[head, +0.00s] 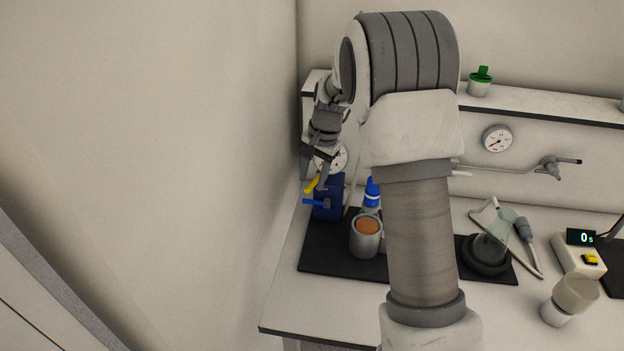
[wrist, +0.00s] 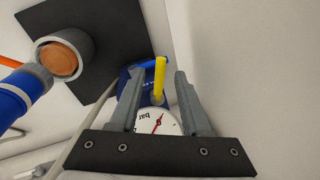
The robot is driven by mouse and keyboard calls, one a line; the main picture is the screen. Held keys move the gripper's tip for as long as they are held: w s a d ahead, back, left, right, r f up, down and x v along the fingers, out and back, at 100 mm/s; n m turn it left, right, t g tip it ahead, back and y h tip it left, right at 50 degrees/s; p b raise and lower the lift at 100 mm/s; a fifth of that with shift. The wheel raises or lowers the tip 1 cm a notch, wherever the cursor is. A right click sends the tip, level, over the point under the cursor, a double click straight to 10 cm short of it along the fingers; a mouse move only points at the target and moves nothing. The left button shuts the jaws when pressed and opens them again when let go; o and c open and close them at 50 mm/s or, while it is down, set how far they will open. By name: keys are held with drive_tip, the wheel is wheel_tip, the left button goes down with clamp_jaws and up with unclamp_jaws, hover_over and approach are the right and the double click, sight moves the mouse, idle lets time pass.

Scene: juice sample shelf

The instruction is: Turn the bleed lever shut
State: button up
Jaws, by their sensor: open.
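A dark blue box-shaped unit (head: 328,208) stands on the black mat at the left end of the bench, with a round dial gauge (wrist: 160,122) by it. A yellow lever (head: 312,185) sticks out from its upper part, and a blue lever (head: 315,202) sits just below. No readable label shows which is the bleed lever. My gripper (head: 321,172) is at the unit, close to the yellow lever. In the wrist view my gripper (wrist: 158,80) is open, with the yellow lever (wrist: 159,72) showing between its fingers. Gaps show on both sides; contact cannot be told.
A grey cup with orange contents (head: 366,236) and a blue-capped bottle (head: 372,193) stand right of the unit. The wall (head: 200,150) is close on the left.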

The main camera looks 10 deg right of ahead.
drive_tip(key=shift+w+a+f, duration=0.1)
drive_tip(key=shift+f, duration=0.5)
clamp_jaws()
idle(1.1)
